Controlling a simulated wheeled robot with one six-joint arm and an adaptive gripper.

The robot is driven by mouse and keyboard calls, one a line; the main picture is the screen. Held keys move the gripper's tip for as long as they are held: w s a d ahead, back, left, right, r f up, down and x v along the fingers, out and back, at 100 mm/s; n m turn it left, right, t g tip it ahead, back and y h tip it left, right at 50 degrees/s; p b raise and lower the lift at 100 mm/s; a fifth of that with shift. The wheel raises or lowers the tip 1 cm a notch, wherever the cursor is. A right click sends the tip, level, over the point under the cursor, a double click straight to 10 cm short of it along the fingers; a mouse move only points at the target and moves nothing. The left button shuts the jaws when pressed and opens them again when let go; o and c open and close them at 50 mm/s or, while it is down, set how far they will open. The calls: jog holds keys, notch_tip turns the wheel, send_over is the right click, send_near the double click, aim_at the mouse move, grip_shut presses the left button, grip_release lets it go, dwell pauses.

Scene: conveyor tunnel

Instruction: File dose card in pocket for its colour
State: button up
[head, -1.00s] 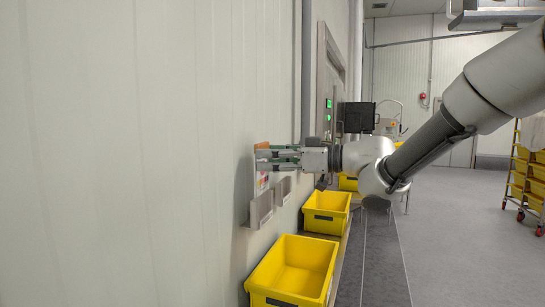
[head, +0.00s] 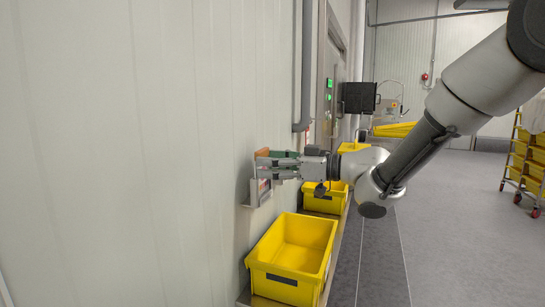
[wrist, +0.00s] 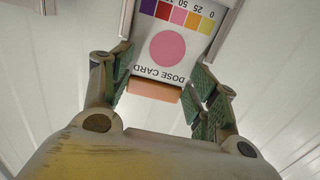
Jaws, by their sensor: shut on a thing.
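The dose card (wrist: 185,45) is white with a pink disc, a row of colour squares and an orange-brown end block (wrist: 155,90). In the wrist view it lies between the green-padded fingers of my gripper (wrist: 160,84), which is shut on it. Grey pocket edges (wrist: 225,32) flank the card's far part; I cannot tell how deep it sits. In the head view my gripper (head: 264,166) is at the wall beside a grey pocket (head: 254,194). The card is mostly hidden there, and the pocket's colour mark cannot be read.
A yellow bin (head: 290,277) stands below the gripper, with another yellow bin (head: 325,207) behind it along the wall. A black box (head: 359,97) is farther back. A cart with yellow bins (head: 530,158) is at the right. Grey floor (head: 450,240) is clear.

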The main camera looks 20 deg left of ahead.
jog(key=shift+f, duration=0.25)
jog(key=o, duration=1.5)
jog(key=d, duration=0.8)
jog(key=s+d, duration=0.1)
jog(key=d, duration=0.3)
jog(key=shift+r, duration=0.3)
